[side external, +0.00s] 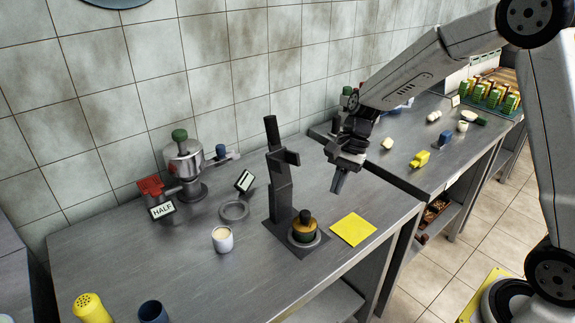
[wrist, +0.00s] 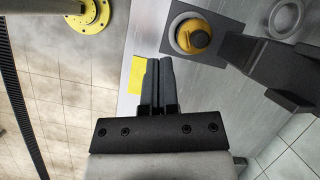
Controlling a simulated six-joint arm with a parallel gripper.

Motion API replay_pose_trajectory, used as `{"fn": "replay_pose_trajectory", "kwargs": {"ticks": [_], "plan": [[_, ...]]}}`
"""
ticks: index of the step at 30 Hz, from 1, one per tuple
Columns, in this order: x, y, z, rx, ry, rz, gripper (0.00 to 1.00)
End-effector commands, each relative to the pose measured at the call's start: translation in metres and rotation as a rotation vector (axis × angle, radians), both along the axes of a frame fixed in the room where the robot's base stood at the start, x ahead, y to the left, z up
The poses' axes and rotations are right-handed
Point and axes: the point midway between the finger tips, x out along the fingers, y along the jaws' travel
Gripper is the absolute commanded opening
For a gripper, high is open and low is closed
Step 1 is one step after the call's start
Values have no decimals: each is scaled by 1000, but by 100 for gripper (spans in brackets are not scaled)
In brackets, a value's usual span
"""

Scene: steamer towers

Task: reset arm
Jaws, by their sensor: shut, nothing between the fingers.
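My gripper (side external: 338,182) hangs above the right end of the metal table, pointing down. In the wrist view my gripper (wrist: 159,62) has its two fingers pressed together with nothing between them. It is clear of the table and touches nothing that I can see. Below it lies a flat yellow square (side external: 353,229), which also shows partly behind the fingers in the wrist view (wrist: 137,75).
A white cup (side external: 222,239), a grey ring (side external: 235,211), a "HALF" sign (side external: 162,210) and a metal pot (side external: 186,160) stand further left. A second table holds a yellow block (side external: 420,159).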

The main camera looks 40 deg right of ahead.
Motion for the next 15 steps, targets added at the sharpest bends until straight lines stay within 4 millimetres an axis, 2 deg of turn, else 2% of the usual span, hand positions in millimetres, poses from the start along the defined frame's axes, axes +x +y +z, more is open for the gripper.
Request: {"fn": "replay_pose_trajectory", "kwargs": {"ticks": [3, 15], "plan": [[-25, -1, -4, -98, -96, 178, 0], [-100, -7, -17, -377, -394, 850, 0]]}}
